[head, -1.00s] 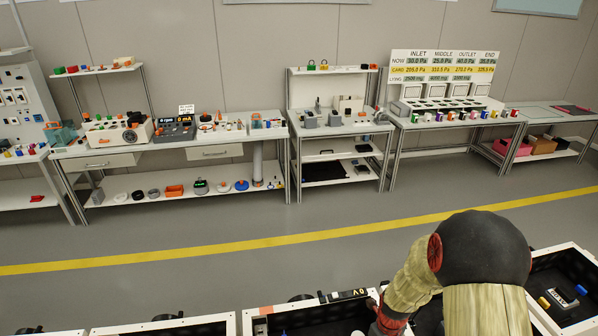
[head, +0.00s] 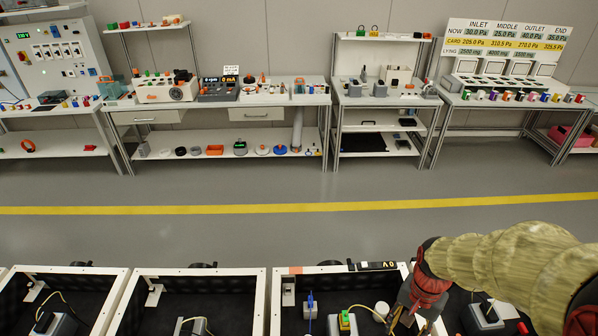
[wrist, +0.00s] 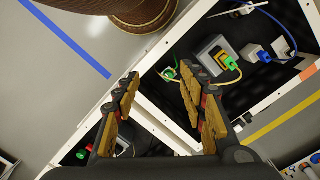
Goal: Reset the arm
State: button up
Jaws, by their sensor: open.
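My arm comes in from the lower right of the head view, with tan sleeve-like links and a red-and-black wrist. My gripper (head: 408,318) points down over the open-topped cabinets at the bottom edge. In the wrist view my gripper (wrist: 161,84) is open, its two tan-padded fingers wide apart with nothing between them. Below the fingers are white cabinet rims (wrist: 150,112). A grey box with a green and yellow plug (wrist: 222,62) lies in the cabinet beyond the right finger, apart from it.
A row of open cabinets (head: 128,292) with white rims and black insides runs along the bottom, holding grey boxes and cables. Behind is clear grey floor with a yellow line (head: 200,210). Loaded workbenches (head: 230,100) and a panel (head: 55,55) stand along the wall.

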jog(key=s+a+r+n+t, duration=0.1)
jog(key=a+r+n+t, duration=0.1)
jog(key=r, duration=0.5)
jog(key=s+a+r+n+t+b, duration=0.1)
jog(key=s+a+r+n+t, duration=0.1)
jog(key=r, duration=0.5)
jog(key=s+a+r+n+t, duration=0.1)
jog(key=a+r+n+t, duration=0.1)
jog(key=r, duration=0.5)
jog(key=shift+s+a+n+t+b, duration=0.35)
jog(key=shift+a+n, duration=0.25)
jog(key=shift+n, duration=0.5)
